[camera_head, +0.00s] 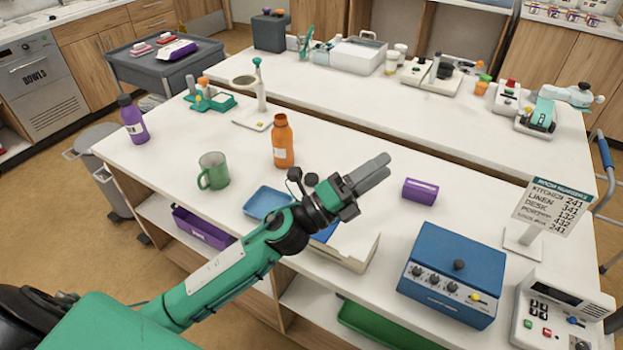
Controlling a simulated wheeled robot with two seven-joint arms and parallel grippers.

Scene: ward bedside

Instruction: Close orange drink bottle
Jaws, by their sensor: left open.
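The orange drink bottle (283,146) stands upright on the white counter, with a pale label on its front. Its neck looks uncapped, though the top is small in the picture. My left gripper (384,168) is to the right of the bottle and apart from it, above the counter, with its fingers pointing up and right. It is open, with nothing between its fingers. My right gripper is not in view.
A green mug (213,171) stands left of the bottle, and a purple bottle (132,120) near the left edge. A blue tray (268,201) lies partly behind my arm.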

